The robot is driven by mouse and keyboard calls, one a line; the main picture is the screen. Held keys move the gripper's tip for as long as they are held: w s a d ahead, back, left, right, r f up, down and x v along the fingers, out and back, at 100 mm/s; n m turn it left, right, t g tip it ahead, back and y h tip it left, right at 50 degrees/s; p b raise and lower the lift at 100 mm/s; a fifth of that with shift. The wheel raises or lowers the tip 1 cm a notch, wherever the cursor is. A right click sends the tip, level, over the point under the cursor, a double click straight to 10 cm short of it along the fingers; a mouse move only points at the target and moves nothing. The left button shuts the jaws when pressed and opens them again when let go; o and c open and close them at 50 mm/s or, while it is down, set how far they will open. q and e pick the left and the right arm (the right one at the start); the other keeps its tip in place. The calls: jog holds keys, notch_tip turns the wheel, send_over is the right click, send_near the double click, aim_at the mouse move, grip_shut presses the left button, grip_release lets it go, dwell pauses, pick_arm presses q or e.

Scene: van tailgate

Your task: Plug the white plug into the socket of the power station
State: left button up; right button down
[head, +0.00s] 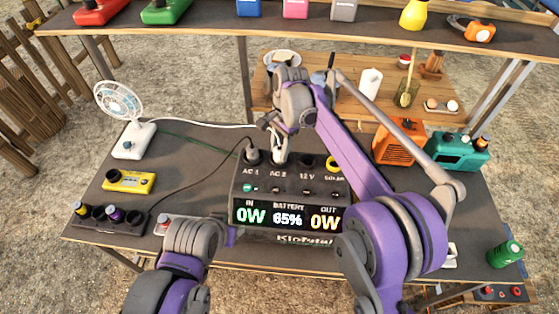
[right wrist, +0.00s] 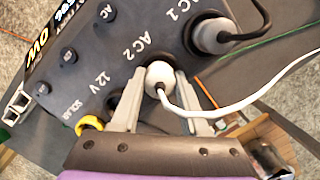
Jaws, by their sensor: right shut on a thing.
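The dark power station (head: 240,188) stands mid-table, its display reading 0W, 65%, 0W. Its top carries AC 1, AC 2, 12 V and SOLAR ports. The white plug (right wrist: 160,74) sits upright between the fingers of my right gripper (right wrist: 161,88), which is shut on it. In the head view my right gripper (head: 278,143) is over the AC 2 position. The plug covers the AC 2 socket; I cannot tell how deep it sits. Its white cord (head: 205,124) runs left to the white fan (head: 133,140). My left arm is low at left; its fingers do not show clearly.
A yellow cap (right wrist: 90,124) is at SOLAR. A yellow device (head: 128,181) lies left; orange (head: 398,145) and teal (head: 458,152) units stand right. A shelf with goods (head: 200,22) spans the back.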

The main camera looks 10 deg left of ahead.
jog(key=shift+c, duration=1.7)
grip_release()
notch_tip(320, 180, up, 11)
jog(key=w+d+p, duration=0.1)
jog(key=shift+w, duration=0.15)
jog(key=shift+f, duration=0.1)
